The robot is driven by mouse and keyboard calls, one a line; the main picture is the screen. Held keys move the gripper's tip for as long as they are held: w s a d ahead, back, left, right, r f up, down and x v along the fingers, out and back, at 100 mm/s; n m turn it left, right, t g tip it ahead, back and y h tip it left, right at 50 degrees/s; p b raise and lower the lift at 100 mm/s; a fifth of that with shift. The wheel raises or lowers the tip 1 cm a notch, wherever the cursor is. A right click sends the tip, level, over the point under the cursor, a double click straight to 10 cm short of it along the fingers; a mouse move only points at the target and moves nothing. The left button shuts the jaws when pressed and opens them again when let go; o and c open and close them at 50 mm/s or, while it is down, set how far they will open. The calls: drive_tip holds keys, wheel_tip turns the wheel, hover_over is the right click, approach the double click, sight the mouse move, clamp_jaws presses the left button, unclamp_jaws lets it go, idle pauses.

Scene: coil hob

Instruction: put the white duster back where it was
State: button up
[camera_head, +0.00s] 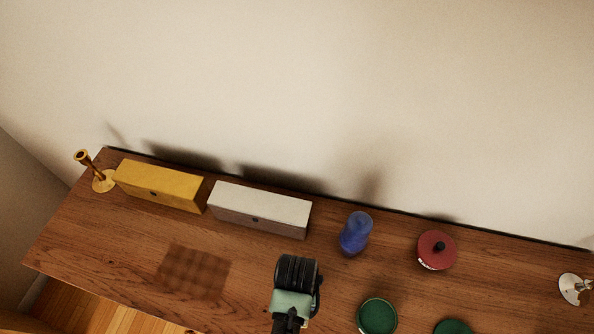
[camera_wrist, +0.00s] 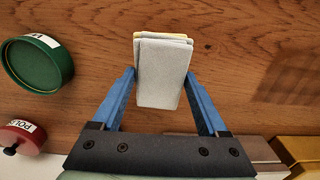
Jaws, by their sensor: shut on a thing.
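The white duster (camera_wrist: 160,72) is a folded pale cloth between the two blue fingers of my gripper (camera_wrist: 160,78) in the wrist view. A thin cream-yellow edge shows at its far end, above the brown wood top. How high it is above the wood I cannot tell. In the head view my gripper's fingers and the duster are hidden behind my own arm, in front of the white box (camera_head: 260,209) with a dark knob. A yellow box (camera_head: 160,186) with a similar knob stands to its left. Both boxes look shut.
A dark checked patch (camera_head: 195,271) shows on the wood at front left. A brass candlestick (camera_head: 103,181) stands far left. A blue jar (camera_head: 355,232), a red labelled tin (camera_head: 436,251), green tins (camera_head: 377,316) and a silvery object (camera_head: 571,289) stand to the right.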

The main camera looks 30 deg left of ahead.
drive_tip(key=shift+f, duration=1.55)
drive_tip(key=shift+f, duration=0.1)
drive_tip(key=o, duration=1.1)
